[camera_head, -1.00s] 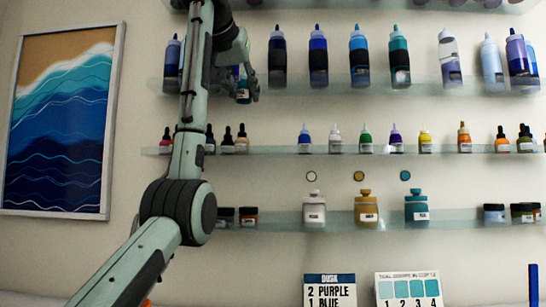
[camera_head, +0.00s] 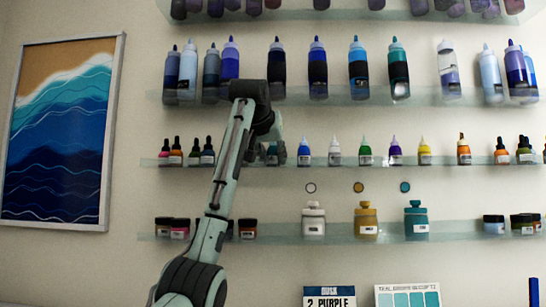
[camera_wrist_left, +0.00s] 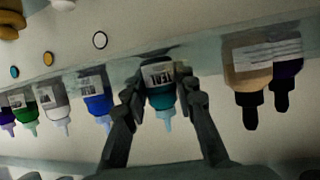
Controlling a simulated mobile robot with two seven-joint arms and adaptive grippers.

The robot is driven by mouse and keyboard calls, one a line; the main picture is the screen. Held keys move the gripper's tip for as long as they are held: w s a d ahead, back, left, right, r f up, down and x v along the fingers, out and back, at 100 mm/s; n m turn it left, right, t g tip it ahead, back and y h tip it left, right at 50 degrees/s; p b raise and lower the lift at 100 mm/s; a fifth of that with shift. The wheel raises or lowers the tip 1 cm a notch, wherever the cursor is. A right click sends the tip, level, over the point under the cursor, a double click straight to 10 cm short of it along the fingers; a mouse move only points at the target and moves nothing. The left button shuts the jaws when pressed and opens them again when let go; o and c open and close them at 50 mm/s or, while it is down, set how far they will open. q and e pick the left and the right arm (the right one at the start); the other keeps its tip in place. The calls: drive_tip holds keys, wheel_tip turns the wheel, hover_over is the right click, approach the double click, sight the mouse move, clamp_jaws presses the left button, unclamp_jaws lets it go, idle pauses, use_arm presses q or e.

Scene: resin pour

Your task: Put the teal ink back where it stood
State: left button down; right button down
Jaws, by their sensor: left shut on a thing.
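The teal ink (camera_wrist_left: 162,98) is a small bottle with a white label and a pale teal tip. In the left wrist view, which looks nearly upside down, it sits between the two fingers of my left gripper (camera_wrist_left: 163,108), which is shut on it. In the head view the teal ink (camera_head: 272,154) is at the middle shelf (camera_head: 350,160), just left of the blue ink (camera_head: 304,152), mostly hidden by my left gripper (camera_head: 270,146). It looks upright at shelf height; I cannot tell whether its base touches the shelf. My right gripper is not in view.
The blue ink (camera_wrist_left: 97,100) is close beside one finger in the left wrist view. Dark-capped bottles (camera_wrist_left: 248,80) are on the other side. Large bottles (camera_head: 318,70) line the shelf above; pump-style jars (camera_head: 314,220) stand on the shelf below.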

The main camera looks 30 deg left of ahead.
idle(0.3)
use_arm(q)
drive_tip(key=c, duration=1.7)
unclamp_jaws()
drive_tip(key=shift+f, duration=0.1)
drive_tip(key=o, duration=0.5)
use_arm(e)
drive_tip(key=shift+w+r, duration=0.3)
use_arm(q)
drive_tip(key=shift+s+d+r, duration=0.15)
drive_tip(key=shift+s+r, duration=0.05)
drive_tip(key=shift+s, duration=0.15)
drive_tip(key=b+v, duration=0.5)
drive_tip(key=v, duration=0.6)
drive_tip(key=shift+s, duration=0.15)
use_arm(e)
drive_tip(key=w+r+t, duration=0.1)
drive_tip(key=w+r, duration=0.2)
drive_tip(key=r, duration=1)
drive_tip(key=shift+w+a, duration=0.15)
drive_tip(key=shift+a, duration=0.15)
